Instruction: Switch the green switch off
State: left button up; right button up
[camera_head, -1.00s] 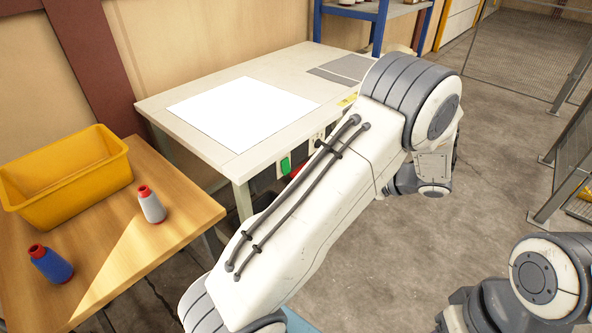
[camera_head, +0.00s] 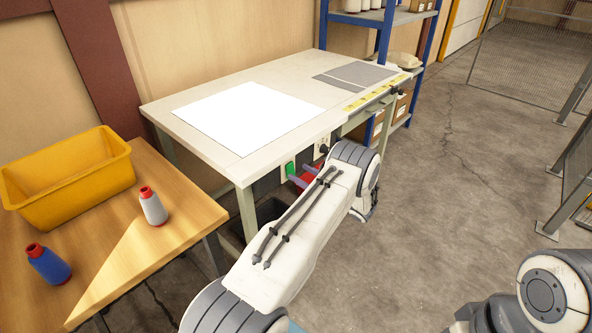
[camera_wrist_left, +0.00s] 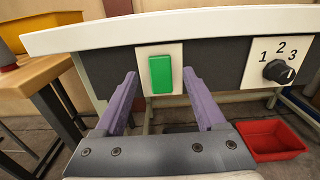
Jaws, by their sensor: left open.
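The green switch (camera_head: 290,168) is on the front panel under the white-topped table. In the left wrist view the green switch (camera_wrist_left: 160,74) sits on a pale plate, between my two purple fingers as seen from the wrist. My left gripper (camera_head: 306,177) is open and empty in front of the panel, and its fingers (camera_wrist_left: 159,80) point at the switch. I cannot tell whether the fingertips touch the panel. My right gripper is out of view.
A dial (camera_wrist_left: 278,70) marked 1, 2, 3 is right of the switch. A red bin (camera_wrist_left: 272,140) is below it. A wooden table (camera_head: 185,205) holds a yellow bin (camera_head: 70,185) and two bottles.

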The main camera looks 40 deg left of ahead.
aim_at(291, 168)
pick_arm(q)
jog(key=shift+w+a, duration=0.15)
jog(key=shift+a, duration=1.35)
grip_shut()
jog(key=f+y+b, duration=0.1)
jog(key=y+b, duration=0.1)
jog(key=b, duration=0.2)
jog(key=y+b, duration=0.2)
jog(key=b, duration=0.3)
jog(key=shift+d+f, duration=0.15)
jog(key=shift+f, duration=0.2)
jog(key=shift+r+y, duration=0.1)
jog(key=shift+y, duration=0.2)
jog(key=shift+r+t, duration=0.1)
jog(key=shift+t, duration=0.3)
